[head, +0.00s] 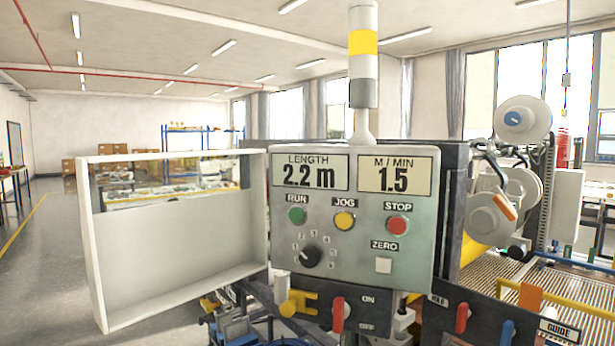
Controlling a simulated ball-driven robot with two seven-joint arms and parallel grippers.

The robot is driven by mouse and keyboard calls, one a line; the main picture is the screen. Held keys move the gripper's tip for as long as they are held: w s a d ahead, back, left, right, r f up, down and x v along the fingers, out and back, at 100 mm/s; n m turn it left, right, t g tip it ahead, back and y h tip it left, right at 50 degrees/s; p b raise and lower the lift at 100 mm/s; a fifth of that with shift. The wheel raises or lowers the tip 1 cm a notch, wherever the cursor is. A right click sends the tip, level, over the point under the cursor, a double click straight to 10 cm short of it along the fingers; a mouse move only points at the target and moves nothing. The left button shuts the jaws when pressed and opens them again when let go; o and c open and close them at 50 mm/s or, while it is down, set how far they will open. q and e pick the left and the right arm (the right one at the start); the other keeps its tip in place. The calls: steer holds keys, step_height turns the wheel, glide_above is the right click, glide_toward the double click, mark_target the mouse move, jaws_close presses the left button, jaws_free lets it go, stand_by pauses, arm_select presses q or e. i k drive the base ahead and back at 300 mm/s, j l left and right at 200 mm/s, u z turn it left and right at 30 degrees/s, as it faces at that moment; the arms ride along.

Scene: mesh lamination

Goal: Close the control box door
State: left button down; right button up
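The control box (352,255) faces me in the middle of the head view, with its buttons, dial and two displays uncovered. The displays read 2.2 m and 1.5. The door stands wide open to the left, joined to the box along the box's left edge. Its free edge is at the far left. Neither of my grippers can be made out in this view, and nothing is seen touching the door.
A signal light (363,90) with a yellow band rises above the box. Below the box are a yellow handle (298,303) and a red lever (338,316). Rollers (490,218) and machine parts crowd the right. Open floor (45,270) lies left of the door.

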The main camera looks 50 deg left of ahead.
mark_target(141, 263)
steer(key=k+j, duration=0.1)
steer(key=j, duration=0.4)
steer(key=k+j, duration=0.1)
steer(key=j, duration=0.4)
steer(key=k+j, duration=0.1)
steer(key=j, duration=0.4)
steer(key=j+z, duration=0.1)
steer(key=j, duration=0.4)
steer(key=k+j, duration=0.2)
steer(key=j, duration=0.3)
steer(key=k+j, duration=0.1)
steer(key=j, duration=0.4)
